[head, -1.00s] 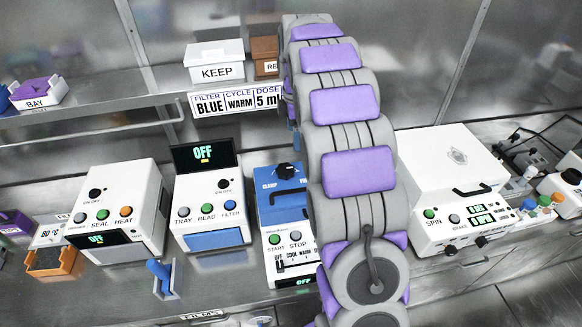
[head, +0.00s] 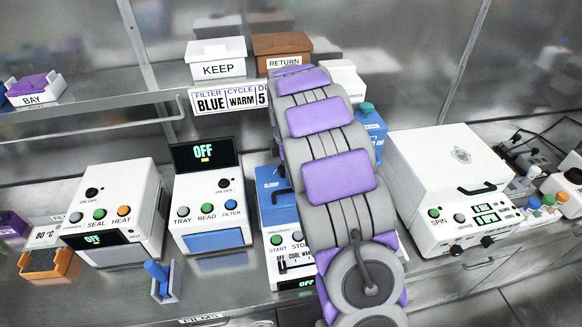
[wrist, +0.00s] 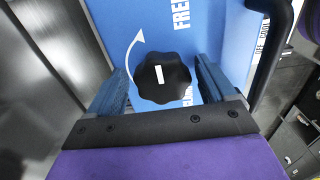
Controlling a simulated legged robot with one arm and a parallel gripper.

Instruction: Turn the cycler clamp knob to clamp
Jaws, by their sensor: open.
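The cycler clamp knob (wrist: 164,78) is black and lobed, with a short white mark pointing roughly up the wrist view. It sits on the cycler's blue lid, beside a curved white arrow and the word FREE; a second label below is mostly hidden. My gripper (wrist: 161,70) is open, one finger on each side of the knob. The left finger looks close to the knob; a gap shows at the right finger. I cannot tell if either touches. In the head view the cycler (head: 275,208) stands partly behind my arm, which hides the knob and my gripper.
A black handle bar (wrist: 275,55) runs along the lid, right of my gripper. In the head view, a reader (head: 208,205) and a sealer (head: 112,210) stand left of the cycler, and a white centrifuge (head: 450,180) stands right. KEEP (head: 216,58) and RETURN (head: 282,48) boxes sit on the shelf.

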